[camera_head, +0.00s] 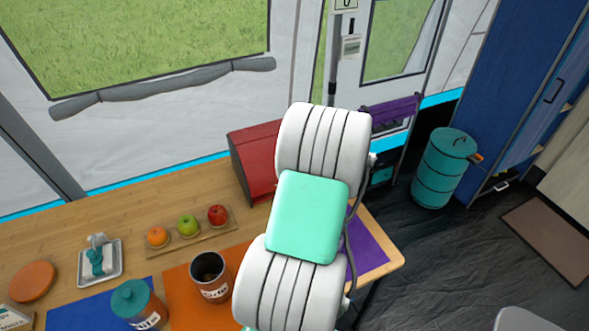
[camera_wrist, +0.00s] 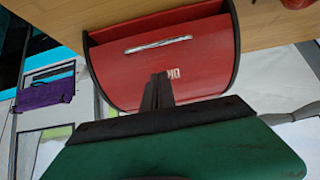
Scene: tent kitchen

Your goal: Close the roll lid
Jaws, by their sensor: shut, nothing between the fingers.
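A red bread box with a roll lid (camera_head: 252,155) stands at the back right of the wooden table in the head view, partly hidden behind my arm. In the wrist view, which is turned upside down, the curved red roll lid (camera_wrist: 120,75) fills the upper middle, between dark side panels. A pale bar handle (camera_wrist: 157,44) lies across the lid, on the side toward the table top.
A wooden tray (camera_head: 192,236) with fruit sits left of the box. A dark canister (camera_head: 213,290), a teal-lidded jar (camera_head: 145,310) and a butter dish (camera_head: 100,268) stand nearer. A teal barrel (camera_head: 443,170) is on the floor to the right.

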